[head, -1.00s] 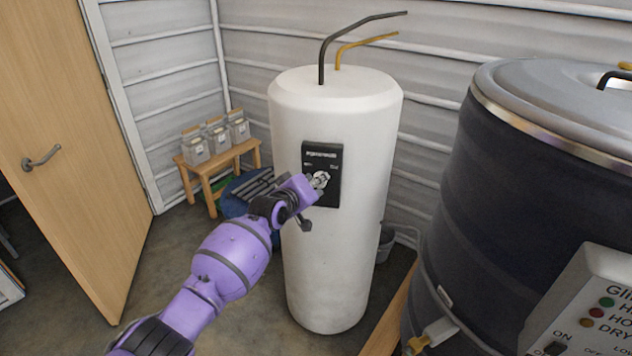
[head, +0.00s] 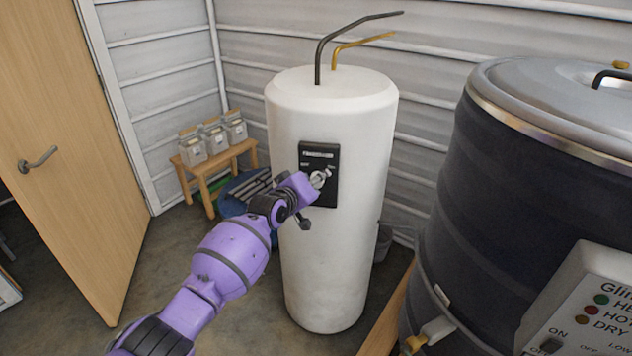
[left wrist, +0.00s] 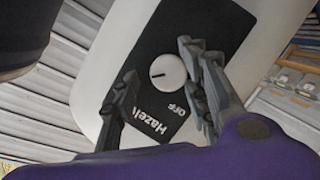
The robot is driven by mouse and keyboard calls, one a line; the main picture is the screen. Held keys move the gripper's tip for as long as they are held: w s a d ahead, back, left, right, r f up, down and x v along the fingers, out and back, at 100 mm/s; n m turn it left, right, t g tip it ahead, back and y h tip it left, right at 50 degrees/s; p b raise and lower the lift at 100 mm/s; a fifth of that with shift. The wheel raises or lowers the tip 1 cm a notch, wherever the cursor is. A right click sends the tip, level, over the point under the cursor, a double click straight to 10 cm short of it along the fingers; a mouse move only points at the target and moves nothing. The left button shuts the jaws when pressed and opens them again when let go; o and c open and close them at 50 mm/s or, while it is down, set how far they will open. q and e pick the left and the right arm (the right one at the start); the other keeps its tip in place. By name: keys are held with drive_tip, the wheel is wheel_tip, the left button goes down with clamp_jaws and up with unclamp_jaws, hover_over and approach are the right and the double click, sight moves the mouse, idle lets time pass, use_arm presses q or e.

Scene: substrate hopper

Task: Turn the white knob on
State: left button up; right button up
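The white knob (left wrist: 168,72) sits on a black panel (left wrist: 150,105) with "OFF" lettering, on the front of the tall white tank (head: 335,255). In the left wrist view the knob's dark pointer line points to the picture's left. The panel also shows in the head view (head: 331,160), where my fingers partly hide the knob. My left gripper (left wrist: 160,88) is open, its fingers spread at the panel. The right finger appears close to the knob's right edge; the left finger stands clear of the knob. Whether either touches it, I cannot tell. My right gripper is out of view.
A large dark drum (head: 470,200) with a grey control box (head: 590,305) stands close at the right. A wooden stool (head: 213,165) holding containers is behind left, near a wooden door (head: 70,130). Two bent pipes rise from the tank top.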

use_arm(q)
drive_tip(key=shift+a+r, duration=0.1)
drive_tip(key=v, duration=1.2)
